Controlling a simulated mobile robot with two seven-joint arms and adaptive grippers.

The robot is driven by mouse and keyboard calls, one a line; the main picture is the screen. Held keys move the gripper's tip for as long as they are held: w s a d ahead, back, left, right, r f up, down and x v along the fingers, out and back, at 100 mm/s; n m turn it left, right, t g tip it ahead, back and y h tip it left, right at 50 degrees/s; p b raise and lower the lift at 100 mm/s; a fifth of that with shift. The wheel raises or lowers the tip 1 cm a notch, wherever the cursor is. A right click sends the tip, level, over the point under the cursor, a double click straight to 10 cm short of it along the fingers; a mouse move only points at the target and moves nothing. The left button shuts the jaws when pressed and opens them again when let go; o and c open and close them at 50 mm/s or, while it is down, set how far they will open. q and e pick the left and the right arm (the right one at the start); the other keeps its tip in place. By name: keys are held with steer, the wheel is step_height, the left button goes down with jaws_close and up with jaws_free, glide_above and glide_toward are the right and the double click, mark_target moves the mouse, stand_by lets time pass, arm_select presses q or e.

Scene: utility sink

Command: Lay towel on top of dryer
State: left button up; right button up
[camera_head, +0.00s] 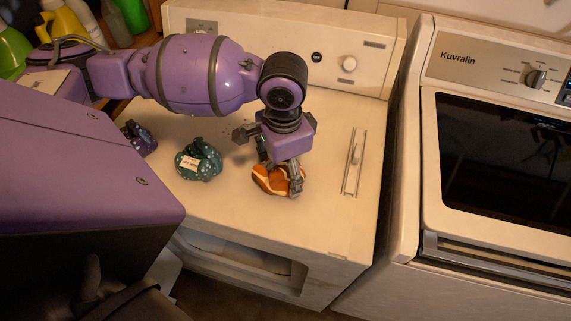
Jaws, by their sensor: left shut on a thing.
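An orange towel (268,181) with pale stripes, bunched up, is on or just above the cream top of the dryer (320,220); I cannot tell if it bears fully on the surface. My left gripper (290,178) points down over it and is shut on it, hiding part of its right side. A teal bundled towel (199,160) with a white label lies on the dryer top to the left. A dark blue-purple bundle (143,137) lies farther left, partly hidden by my purple body. My right gripper is not in view.
A second white machine (410,250) marked Kuvralin stands to the right across a narrow gap. A slotted panel (354,163) is on the dryer top. Bottles (68,22) stand at the upper left. The dryer top's front right is clear.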

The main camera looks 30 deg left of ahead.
arm_select(q)
steer(key=shift+w, duration=0.2)
steer(key=o, duration=1.2)
steer(key=shift+w+f, duration=0.1)
steer(key=shift+w, duration=0.1)
steer(key=shift+o, duration=0.7)
steer(key=shift+s, duration=0.1)
step_height(320, 180, up, 12)
steer(key=p, duration=0.1)
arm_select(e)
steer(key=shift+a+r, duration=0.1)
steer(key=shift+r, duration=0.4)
